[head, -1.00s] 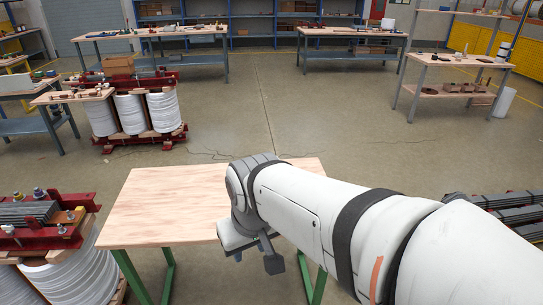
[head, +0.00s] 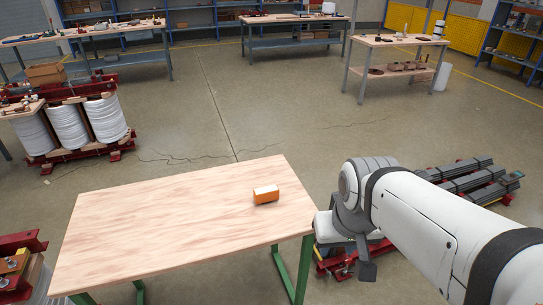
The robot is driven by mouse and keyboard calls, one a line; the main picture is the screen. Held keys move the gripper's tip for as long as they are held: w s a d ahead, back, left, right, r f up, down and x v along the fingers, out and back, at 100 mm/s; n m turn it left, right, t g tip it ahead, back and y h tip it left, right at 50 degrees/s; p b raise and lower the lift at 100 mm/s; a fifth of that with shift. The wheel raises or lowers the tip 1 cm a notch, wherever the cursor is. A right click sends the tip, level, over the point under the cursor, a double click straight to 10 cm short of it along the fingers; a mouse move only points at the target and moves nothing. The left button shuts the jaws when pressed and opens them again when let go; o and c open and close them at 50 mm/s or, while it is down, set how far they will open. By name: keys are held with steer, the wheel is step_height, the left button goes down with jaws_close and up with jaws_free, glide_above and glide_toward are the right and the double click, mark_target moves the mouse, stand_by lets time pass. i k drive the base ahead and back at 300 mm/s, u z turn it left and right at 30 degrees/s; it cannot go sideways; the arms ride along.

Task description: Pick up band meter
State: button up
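A small orange and white box-shaped object (head: 265,194), which looks like the band meter, lies on the wooden table (head: 160,225) near its right end. My gripper (head: 366,270) hangs at the end of my white arm, just right of the table's edge and apart from the object. Only a dark finger-like part of the gripper shows below the wrist; its opening is hidden. Nothing is seen held in it.
The rest of the tabletop is bare. Dark stacked bars (head: 470,180) on a red frame lie behind and under my arm at right. A coil assembly (head: 75,125) stands at back left. The floor (head: 270,110) behind the table is open.

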mark_target(268, 195)
steer(key=u, duration=0.05)
steer(key=i, duration=1)
steer(key=z, duration=0.05)
